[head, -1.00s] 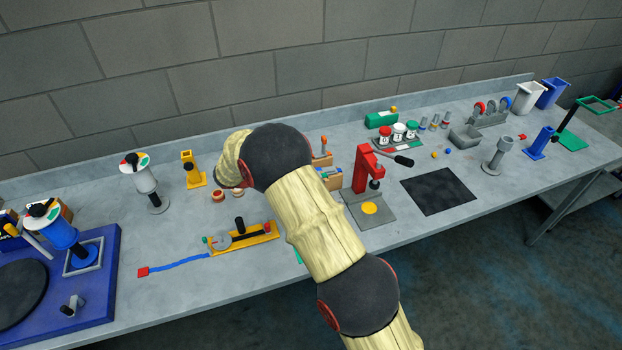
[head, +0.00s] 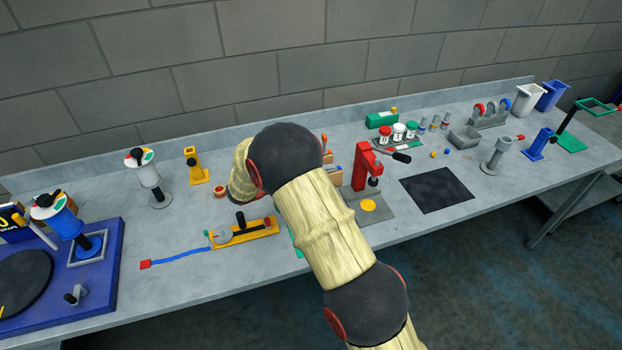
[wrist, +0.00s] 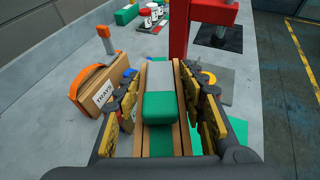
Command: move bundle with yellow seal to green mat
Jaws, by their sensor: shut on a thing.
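In the wrist view my gripper (wrist: 167,88) is shut on a bundle of brown slats (wrist: 146,80) with a green block or band (wrist: 160,108) across its middle. No yellow seal shows on the bundle from this side. A flat green surface, perhaps the green mat (wrist: 196,141), shows beside and below the bundle; whether they touch is unclear. A thin green strip, perhaps its edge (head: 296,242), shows beside my arm in the head view. My arm hides the gripper and bundle in the head view.
A brown box labelled TRAYS (wrist: 92,92) with an orange handle stands close on the left in the wrist view. The red press (head: 364,166) stands close on the right. A yellow fixture (head: 245,233) lies left of my arm. A black mat (head: 438,189) is clear.

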